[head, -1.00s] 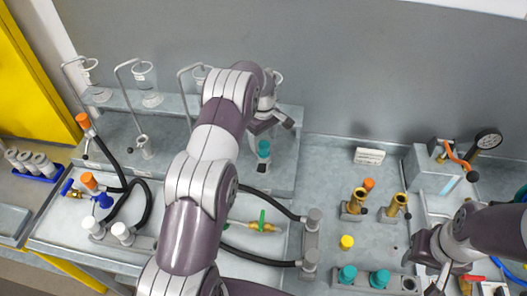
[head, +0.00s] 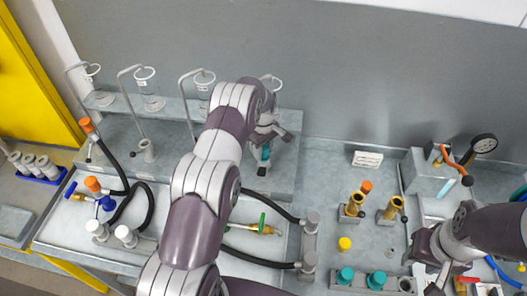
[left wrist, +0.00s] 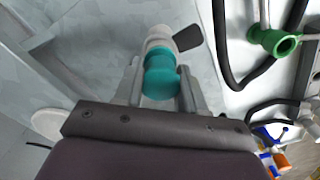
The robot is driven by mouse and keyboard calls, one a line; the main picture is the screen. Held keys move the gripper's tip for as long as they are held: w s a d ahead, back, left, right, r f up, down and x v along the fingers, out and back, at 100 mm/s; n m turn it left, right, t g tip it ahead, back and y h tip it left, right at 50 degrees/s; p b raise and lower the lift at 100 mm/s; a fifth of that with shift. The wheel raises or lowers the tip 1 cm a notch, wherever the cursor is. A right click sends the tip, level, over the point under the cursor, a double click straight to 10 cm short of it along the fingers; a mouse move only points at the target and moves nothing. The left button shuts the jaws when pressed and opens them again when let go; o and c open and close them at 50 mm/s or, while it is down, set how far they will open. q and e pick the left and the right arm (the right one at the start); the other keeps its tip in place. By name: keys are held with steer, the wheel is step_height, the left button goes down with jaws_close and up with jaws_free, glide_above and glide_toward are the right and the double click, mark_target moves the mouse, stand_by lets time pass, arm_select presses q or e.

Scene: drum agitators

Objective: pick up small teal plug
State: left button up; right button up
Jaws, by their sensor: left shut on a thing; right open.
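The small teal plug (head: 265,154) is at the front of the grey shelf unit, above a grey post. My left gripper (head: 264,142) is over it from above and hides part of it. In the left wrist view the teal plug (left wrist: 160,76) sits between the two fingers, and my left gripper (left wrist: 160,90) is shut on it. A pale grey fitting with a dark lever shows beyond the plug. I cannot tell whether the plug still touches the post. My right gripper (head: 434,274) is open at the lower right, away from the plug.
Two larger teal plugs (head: 345,276) stand in a grey block at the front. A yellow plug (head: 344,243) and brass fittings (head: 352,205) stand nearby. Ring stands (head: 137,100) line the shelf behind. Black hoses (head: 268,208) lie in front of the shelf.

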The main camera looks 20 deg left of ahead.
mark_target(265, 148)
arm_select(q)
steer(key=shift+w+r+b, duration=0.1)
steer(key=shift+r+b, duration=0.25)
steer(key=r+b, duration=0.2)
steer(key=r, duration=0.1)
steer(key=shift+d, duration=0.35)
steer(key=d+r+p, duration=0.3)
steer(key=d+r, duration=0.4)
steer(key=d, duration=0.4)
steer(key=shift+w+p, duration=0.3)
steer(key=shift+p, duration=0.1)
